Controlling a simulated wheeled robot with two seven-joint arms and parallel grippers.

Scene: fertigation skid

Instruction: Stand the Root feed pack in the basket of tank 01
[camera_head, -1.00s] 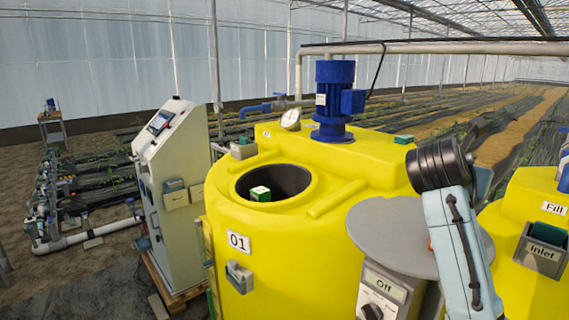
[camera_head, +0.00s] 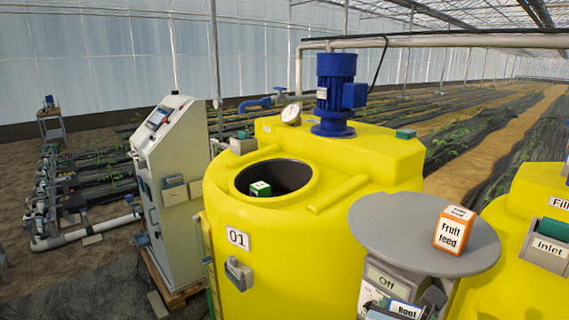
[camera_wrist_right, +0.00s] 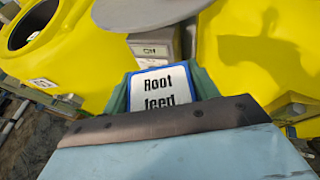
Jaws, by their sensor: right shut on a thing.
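The Root feed pack (camera_head: 405,309), white-labelled with a blue edge, shows at the bottom edge of the head view, below the round grey table. Its label also faces up in the right wrist view (camera_wrist_right: 163,88). My right gripper (camera_wrist_right: 162,90) is shut on the pack, with green finger parts on both sides; in the head view it is mostly cut off. Yellow tank 01 (camera_head: 222,215) stands left of it, with a round dark opening on top. A green pack with a white top (camera_head: 260,189) shows inside the opening; the basket itself cannot be made out. My left gripper is not in view.
The grey round table (camera_head: 385,235) bears an orange Fruit feed pack (camera_head: 454,230). A blue motor (camera_head: 335,95) rises behind the opening. Another yellow tank with an Inlet holder (camera_head: 545,246) stands at right. A control cabinet (camera_head: 165,150) stands at left.

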